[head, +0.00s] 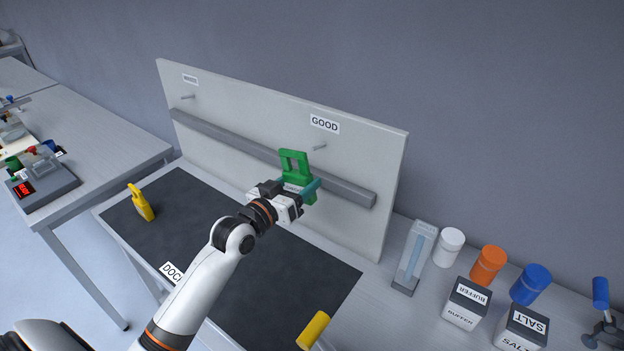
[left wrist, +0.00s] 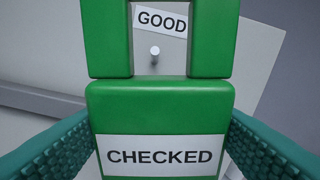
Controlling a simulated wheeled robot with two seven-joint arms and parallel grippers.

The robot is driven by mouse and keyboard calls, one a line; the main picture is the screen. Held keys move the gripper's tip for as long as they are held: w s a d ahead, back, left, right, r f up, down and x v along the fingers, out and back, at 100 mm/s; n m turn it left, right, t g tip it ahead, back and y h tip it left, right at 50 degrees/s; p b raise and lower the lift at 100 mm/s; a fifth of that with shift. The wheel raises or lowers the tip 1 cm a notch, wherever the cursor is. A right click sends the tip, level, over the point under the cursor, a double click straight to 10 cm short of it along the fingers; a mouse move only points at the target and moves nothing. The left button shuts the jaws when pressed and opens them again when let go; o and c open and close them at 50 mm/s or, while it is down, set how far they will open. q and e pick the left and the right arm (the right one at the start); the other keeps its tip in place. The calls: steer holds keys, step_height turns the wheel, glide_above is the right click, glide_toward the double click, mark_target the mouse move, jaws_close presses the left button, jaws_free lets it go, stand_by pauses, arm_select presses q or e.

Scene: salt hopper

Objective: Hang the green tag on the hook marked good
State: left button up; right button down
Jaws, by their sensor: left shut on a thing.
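The green tag (head: 293,161) is upright in my left gripper (head: 301,188), in front of the white board. In the left wrist view the green tag (left wrist: 160,105) reads CHECKED, with a teal finger on each side of it. The hook (head: 319,147) under the GOOD label (head: 324,123) sticks out from the board, to the right of and a little above the tag in the head view. In the left wrist view the hook (left wrist: 155,54) and the GOOD label (left wrist: 162,20) show through the tag's opening. Whether the hook enters the opening cannot be told. My right gripper is not in view.
The board (head: 240,105) carries a grey rail (head: 230,144) and another hook (head: 188,97) at left. A yellow tag-like object (head: 141,203) stands on the dark mat (head: 185,215); a yellow cylinder (head: 313,330) is at its front right. Jars and boxes, including SALT (head: 522,328), stand at right.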

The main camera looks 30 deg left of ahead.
mark_target(329, 163)
arm_select(q)
steer(key=shift+w, duration=0.3)
steer(key=shift+w+d+f+b, duration=0.15)
steer(key=shift+w+b, duration=0.5)
steer(key=shift+w, duration=0.55)
steer(key=shift+w+d+f+b, duration=0.2)
steer(key=shift+w+b, duration=0.5)
steer(key=shift+w, duration=0.55)
steer(key=shift+w+d+f+b, duration=0.15)
steer(key=shift+w+b, duration=0.5)
steer(key=shift+w, duration=0.75)
steer(key=shift+w+f, duration=0.1)
steer(key=shift+f, duration=0.05)
steer(key=shift+d+f, duration=0.1)
steer(key=shift+c, duration=1)
